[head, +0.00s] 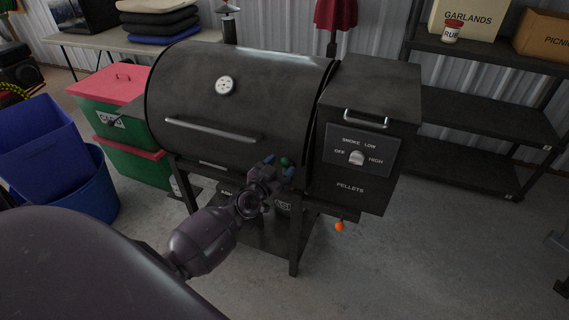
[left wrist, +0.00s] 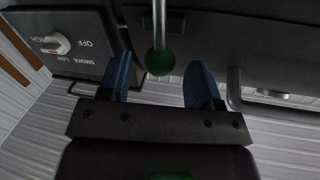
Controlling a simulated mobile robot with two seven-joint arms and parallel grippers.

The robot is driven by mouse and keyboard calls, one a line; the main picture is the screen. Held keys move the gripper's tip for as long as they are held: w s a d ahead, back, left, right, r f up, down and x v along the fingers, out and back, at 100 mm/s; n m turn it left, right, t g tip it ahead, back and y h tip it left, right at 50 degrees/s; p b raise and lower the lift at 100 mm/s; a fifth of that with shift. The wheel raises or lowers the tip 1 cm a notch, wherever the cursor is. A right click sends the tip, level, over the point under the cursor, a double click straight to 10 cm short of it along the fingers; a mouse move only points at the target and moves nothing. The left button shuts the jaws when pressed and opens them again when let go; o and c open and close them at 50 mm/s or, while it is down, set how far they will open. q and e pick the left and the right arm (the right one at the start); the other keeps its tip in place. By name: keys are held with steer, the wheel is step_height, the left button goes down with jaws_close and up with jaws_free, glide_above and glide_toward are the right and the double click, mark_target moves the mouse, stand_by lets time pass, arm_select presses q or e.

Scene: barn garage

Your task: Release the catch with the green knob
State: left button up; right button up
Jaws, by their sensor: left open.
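The green knob (head: 284,161) is a small ball at the front of the black pellet grill (head: 235,110), below the right end of the lid. In the left wrist view the green knob (left wrist: 159,63) sits on the end of a thin metal rod (left wrist: 160,22). My left gripper (head: 279,166) is open, with blue fingertips on either side of the knob. In the left wrist view a gap shows between the knob and each finger of the left gripper (left wrist: 159,80). The rest of the catch is hidden or too dark to make out. My right gripper is not in view.
The pellet hopper (head: 372,100) with a white dial (head: 356,158) stands right of the gripper. An orange knob (head: 339,226) hangs below it. The lid handle (head: 212,131) runs left of the gripper. Blue bins (head: 45,150) and stacked crates (head: 105,97) stand left; shelves (head: 470,115) stand right.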

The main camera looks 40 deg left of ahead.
arm_select(q)
steer(key=shift+w, duration=1.25)
jaws_close()
